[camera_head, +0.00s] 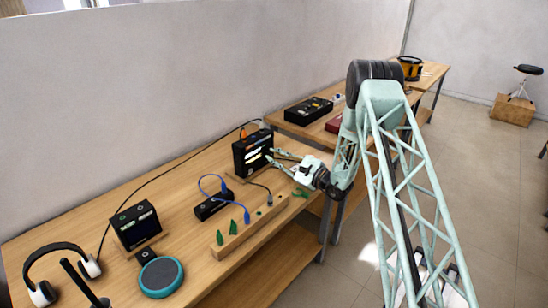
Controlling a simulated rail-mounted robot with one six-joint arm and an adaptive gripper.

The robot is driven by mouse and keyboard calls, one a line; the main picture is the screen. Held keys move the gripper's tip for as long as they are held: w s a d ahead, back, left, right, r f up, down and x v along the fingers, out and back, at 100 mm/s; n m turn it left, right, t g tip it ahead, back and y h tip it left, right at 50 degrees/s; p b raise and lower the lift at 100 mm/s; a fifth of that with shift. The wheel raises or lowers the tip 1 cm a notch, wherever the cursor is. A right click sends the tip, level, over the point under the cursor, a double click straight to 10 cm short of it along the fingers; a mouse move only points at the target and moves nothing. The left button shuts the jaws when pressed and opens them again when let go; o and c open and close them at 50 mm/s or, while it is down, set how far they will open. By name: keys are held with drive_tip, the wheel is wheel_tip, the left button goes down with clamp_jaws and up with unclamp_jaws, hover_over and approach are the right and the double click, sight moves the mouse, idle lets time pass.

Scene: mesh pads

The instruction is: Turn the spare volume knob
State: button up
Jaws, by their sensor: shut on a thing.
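A black box with a lit front panel (252,152) stands on the wooden workbench against the wall. My gripper (272,157) reaches in from the right, with its fingers at the right side of the box's front. It is shut on the volume knob there. The fingers hide the knob, so its shape and angle cannot be told. A second black box with a lit face (136,226) stands farther left on the bench, apart from my gripper.
A black box with blue cables (211,206) and a wooden strip with green pieces (250,229) lie close to my arm. Headphones (62,264) and a round blue-rimmed device (161,275) are at the near left. A black case (308,111) lies on the bench behind.

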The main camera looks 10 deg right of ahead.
sight(268, 134)
drive_tip(key=shift+m, duration=1.1)
drive_tip(key=o, duration=0.8)
drive_tip(key=shift+o, duration=0.2)
drive_tip(key=shift+r, duration=0.15)
drive_tip(key=shift+r, duration=4.8)
drive_tip(key=shift+r, duration=0.1)
